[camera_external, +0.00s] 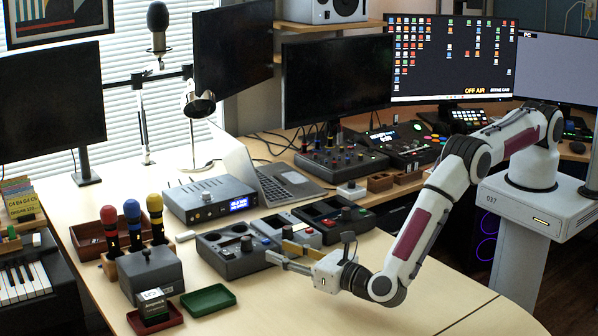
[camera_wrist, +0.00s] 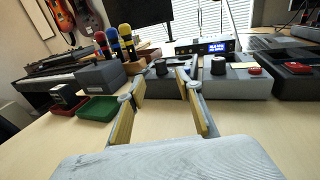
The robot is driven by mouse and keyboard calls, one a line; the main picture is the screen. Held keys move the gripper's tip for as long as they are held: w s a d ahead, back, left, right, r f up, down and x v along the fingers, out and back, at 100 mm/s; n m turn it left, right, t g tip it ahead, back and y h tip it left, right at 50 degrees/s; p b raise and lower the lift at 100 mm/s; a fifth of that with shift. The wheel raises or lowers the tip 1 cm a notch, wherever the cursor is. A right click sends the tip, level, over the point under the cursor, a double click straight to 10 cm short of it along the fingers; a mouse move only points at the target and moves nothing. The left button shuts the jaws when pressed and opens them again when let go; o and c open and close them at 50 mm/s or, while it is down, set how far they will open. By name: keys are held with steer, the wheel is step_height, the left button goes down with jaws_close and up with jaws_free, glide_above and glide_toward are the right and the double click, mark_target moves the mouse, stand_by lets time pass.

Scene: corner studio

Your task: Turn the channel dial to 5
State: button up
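A second grey box (camera_wrist: 236,86) on the right carries another dark dial (camera_wrist: 218,66) and a red button (camera_wrist: 253,71). I cannot tell which dial is the channel dial, and no numbers are readable. My gripper (camera_wrist: 157,86) is open and empty, its yellow-padded fingers spread close in front of the boxes. Contact cannot be made out.
Red (camera_external: 155,318) and green (camera_external: 208,300) trays, a grey box with a lever (camera_external: 150,272) and coloured microphones (camera_external: 132,222) stand left. An audio unit with a blue display (camera_external: 210,200) and a laptop (camera_external: 285,184) are behind. The front tabletop is clear.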

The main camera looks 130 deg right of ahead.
steer(key=shift+a, duration=0.15)
step_height(320, 180, up, 21)
steer(key=w+d+f+n+t+y, duration=0.2)
steer(key=w+d+f+n+y, duration=0.1)
steer(key=d+f+n+y, duration=0.65)
steer(key=s+d+r+n+t+y, duration=0.3)
steer(key=s+r+n+t+y, duration=0.35)
steer(key=r+y, duration=0.3)
steer(key=shift+g, duration=0.45)
step_height(320, 180, down, 18)
steer(key=shift+w+d+f, duration=0.1)
stand_by(1.0)
